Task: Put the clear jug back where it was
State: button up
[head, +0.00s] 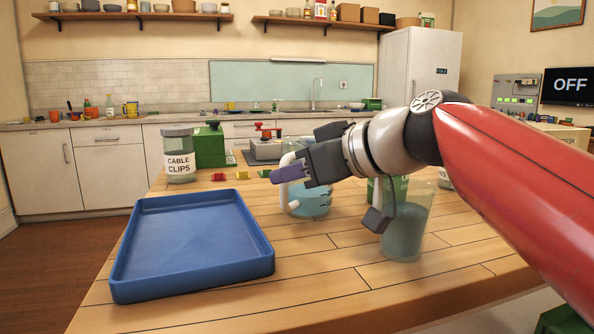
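A clear jug (314,205) with a white handle and blue-green liquid is upright on the wooden table, or just above it; I cannot tell which. My gripper (290,173) is at its handle, and the near finger covers the middle of the handle. My gripper and wrist hide much of the jug's upper part. A second clear vessel (405,235) with darker blue-green liquid stands nearer, to the right, below my arm.
An empty blue tray (258,262) lies at the table's left. Behind it are a cable clips jar (179,160), a green device (209,148), a grey device with a red lever (266,148) and small coloured blocks (241,175). The table's front middle (325,275) is clear.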

jog(key=v, duration=1.2)
jog(key=shift+r, duration=0.15)
jog(key=shift+d, duration=0.1)
